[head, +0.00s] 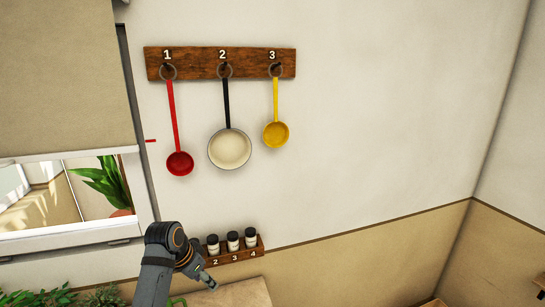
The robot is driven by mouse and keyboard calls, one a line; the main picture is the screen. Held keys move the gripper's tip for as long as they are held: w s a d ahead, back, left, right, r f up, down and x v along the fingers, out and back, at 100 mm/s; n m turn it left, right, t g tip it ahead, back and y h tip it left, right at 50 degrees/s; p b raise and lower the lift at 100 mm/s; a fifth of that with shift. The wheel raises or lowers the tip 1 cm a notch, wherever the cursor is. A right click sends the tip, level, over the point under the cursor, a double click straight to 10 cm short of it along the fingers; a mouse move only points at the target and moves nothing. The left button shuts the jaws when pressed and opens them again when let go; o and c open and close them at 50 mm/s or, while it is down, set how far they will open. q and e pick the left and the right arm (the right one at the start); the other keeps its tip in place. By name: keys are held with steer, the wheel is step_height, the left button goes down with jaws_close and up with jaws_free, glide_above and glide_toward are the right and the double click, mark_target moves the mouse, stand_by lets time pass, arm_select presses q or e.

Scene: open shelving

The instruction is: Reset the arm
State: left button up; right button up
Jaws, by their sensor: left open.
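My left arm rises from the bottom of the head view, left of centre. Its gripper (208,281) points down and to the right, just below the small spice rack. It is open and I see nothing between its fingers. The gripper is small and dark here, and my arm hides the left end of the rack. My right gripper is not in view.
A wooden board (197,64) on the wall holds a red ladle (180,163), a white pan (230,149) and a yellow ladle (276,134). The spice rack (245,254) holds several dark-capped jars (233,241). Green plants (40,297) stand lower left. The right wall is clear.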

arm_select(q)
steer(key=s+a+f+n+y, duration=0.15)
steer(key=s+f, duration=0.25)
steer(key=s, duration=0.5)
steer(key=s+a+f+n+y, duration=0.15)
steer(key=s+f, duration=0.25)
steer(key=s, duration=0.6)
steer(key=s+a+f+n, duration=0.2)
steer(key=s+f+n, duration=0.15)
steer(key=s, duration=0.55)
step_height(320, 180, down, 33)
steer(key=s+a+g+b, duration=0.1)
steer(key=s+a+b, duration=0.15)
steer(key=b, duration=0.45)
steer(key=s+f+b, duration=0.3)
steer(key=s+f, duration=0.6)
steer(key=f, duration=0.2)
steer(key=s+a+f+g+b, duration=0.1)
steer(key=s+f+b, duration=0.2)
steer(key=s+f, duration=0.6)
step_height(320, 180, down, 3)
steer(key=shift+r, duration=0.2)
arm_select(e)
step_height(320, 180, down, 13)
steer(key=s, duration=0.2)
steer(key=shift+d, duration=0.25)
arm_select(q)
steer(key=shift+s+m, duration=0.1)
steer(key=shift+m, duration=0.15)
